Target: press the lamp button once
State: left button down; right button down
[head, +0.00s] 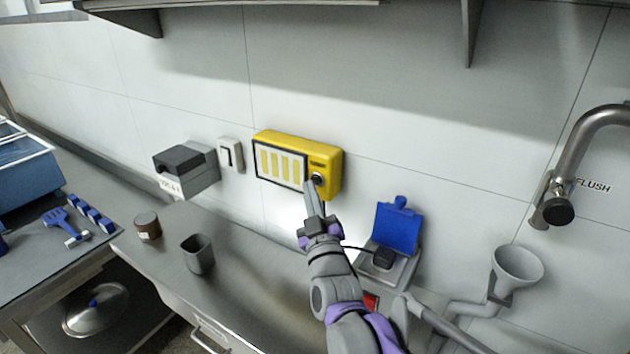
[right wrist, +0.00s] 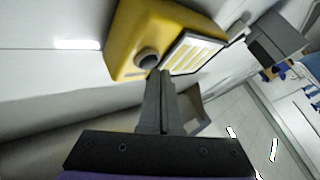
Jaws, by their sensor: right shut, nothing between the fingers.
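The yellow lamp box (head: 330,151) is on the wall, with a pale striped panel on its front. Its round dark button (head: 318,180) is at the right of the panel. In the right wrist view the yellow box (right wrist: 130,30) shows at the top, with the dark button (right wrist: 147,58) on it. My right gripper (head: 311,187) is shut and empty. Its fingertips are right by the button, at its lower left in the head view; in the right wrist view the tips (right wrist: 160,74) are just below it. I cannot tell if they touch. My left gripper is not in view.
Left of the lamp are a white wall switch (head: 231,154) and a grey box (head: 187,170). A grey cup (head: 198,254) and a brown jar (head: 147,226) stand on the bench. A blue-lidded unit (head: 397,228), a funnel (head: 516,265) and a steel pipe (head: 590,125) are to the right.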

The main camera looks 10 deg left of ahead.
jog(key=shift+w+d, duration=0.2)
jog(key=shift+w, duration=0.2)
dwell(0.5)
jog(key=shift+s, duration=0.1)
jog(key=shift+s+a, duration=0.3)
jog(key=shift+s, duration=0.4)
jog(key=s, duration=0.1)
jog(key=s+a, duration=0.1)
jog(key=s, duration=0.2)
jog(key=shift+s+a, duration=0.35)
jog(key=shift+a, duration=0.05)
jog(key=shift+f, duration=0.1)
dwell(0.6)
